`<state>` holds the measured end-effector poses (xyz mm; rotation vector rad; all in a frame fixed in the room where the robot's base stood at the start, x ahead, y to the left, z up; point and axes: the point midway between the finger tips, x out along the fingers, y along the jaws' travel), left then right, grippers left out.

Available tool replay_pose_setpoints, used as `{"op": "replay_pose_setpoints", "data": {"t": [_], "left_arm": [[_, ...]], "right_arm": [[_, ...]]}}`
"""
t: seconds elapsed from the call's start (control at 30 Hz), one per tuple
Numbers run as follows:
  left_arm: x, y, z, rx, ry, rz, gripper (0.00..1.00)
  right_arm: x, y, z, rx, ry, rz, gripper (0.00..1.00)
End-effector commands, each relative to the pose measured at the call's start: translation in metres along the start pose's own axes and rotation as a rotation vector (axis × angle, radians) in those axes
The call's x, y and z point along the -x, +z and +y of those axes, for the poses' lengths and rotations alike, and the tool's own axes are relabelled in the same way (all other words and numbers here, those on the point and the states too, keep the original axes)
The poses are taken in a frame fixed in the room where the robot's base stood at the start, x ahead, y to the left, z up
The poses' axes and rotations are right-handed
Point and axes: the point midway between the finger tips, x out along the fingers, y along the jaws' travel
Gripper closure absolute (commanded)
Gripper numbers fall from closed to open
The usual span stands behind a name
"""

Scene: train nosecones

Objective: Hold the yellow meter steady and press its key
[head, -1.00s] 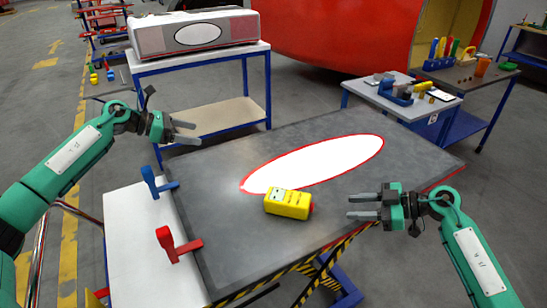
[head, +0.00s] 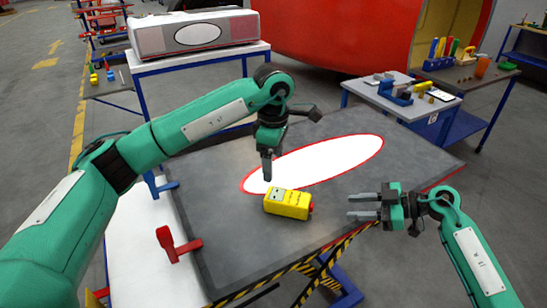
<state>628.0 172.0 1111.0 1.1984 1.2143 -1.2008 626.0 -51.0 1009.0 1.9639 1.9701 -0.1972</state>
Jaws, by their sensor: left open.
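The yellow meter (head: 288,204) lies on the dark grey table top (head: 235,245), near the lower edge of the white oval. Its red end faces right, and a pale panel shows on its upper left part. My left gripper (head: 267,172) points down just above and behind the meter's left end. It is open, with its fingers nearly in line from this view; I see no clear contact with the meter. My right gripper (head: 350,205) is open and empty to the right of the meter, fingers pointing left, apart from the red end. The key cannot be made out clearly.
A red clamp (head: 177,244) and a blue clamp (head: 158,184) sit at the table's left edge, the blue one partly behind my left arm. A side table (head: 447,104) with tools stands at the back right. The table's right part is clear.

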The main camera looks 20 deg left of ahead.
Motion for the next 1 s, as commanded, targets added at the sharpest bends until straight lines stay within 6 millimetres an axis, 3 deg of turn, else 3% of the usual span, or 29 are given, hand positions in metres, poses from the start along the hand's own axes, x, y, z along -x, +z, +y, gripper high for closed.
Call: {"op": "replay_pose_setpoints", "data": {"t": [0.17, 0.7, 1.0], "left_arm": [[-0.021, 0.0, -0.001, 0.0, -0.001, 0.006, 0.2], [-0.119, 0.0, -0.001, 0.0, -0.001, 0.003, 0.2], [-0.136, 0.0, 0.0, -0.001, 0.001, 0.002, 0.2]], "right_arm": [[0.0, 0.0, 0.0, 0.0, 0.0, 0.0, 0.64], [0.0, 0.0, 0.0, 0.0, 0.0, 0.0, 0.64], [0.0, 0.0, 0.0, 0.0, 0.0, 0.0, 0.64]]}}
